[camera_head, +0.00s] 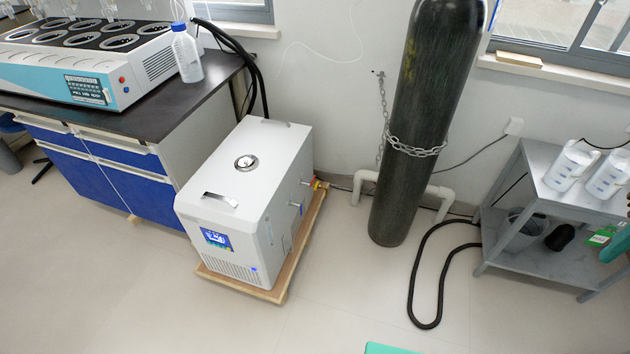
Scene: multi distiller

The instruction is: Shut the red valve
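A small red part (309,183), which looks like the red valve, is on the right side of the white box-shaped unit (225,180), near its back edge. A bit of yellow shows right beside it. It is too small to tell which way its handle is turned. Another small fitting (295,205) sits on the same side, nearer the front, and looks bluish. The unit has a lit blue display on its front and stands on a low wooden base. My gripper is not in view.
A dark gas cylinder (425,120), chained to the wall, stands right of the unit. White pipe and a looped black hose (415,290) lie near it. A grey shelf (500,225) is at right, a blue-drawered bench (90,165) at left. Floor in front is mostly clear.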

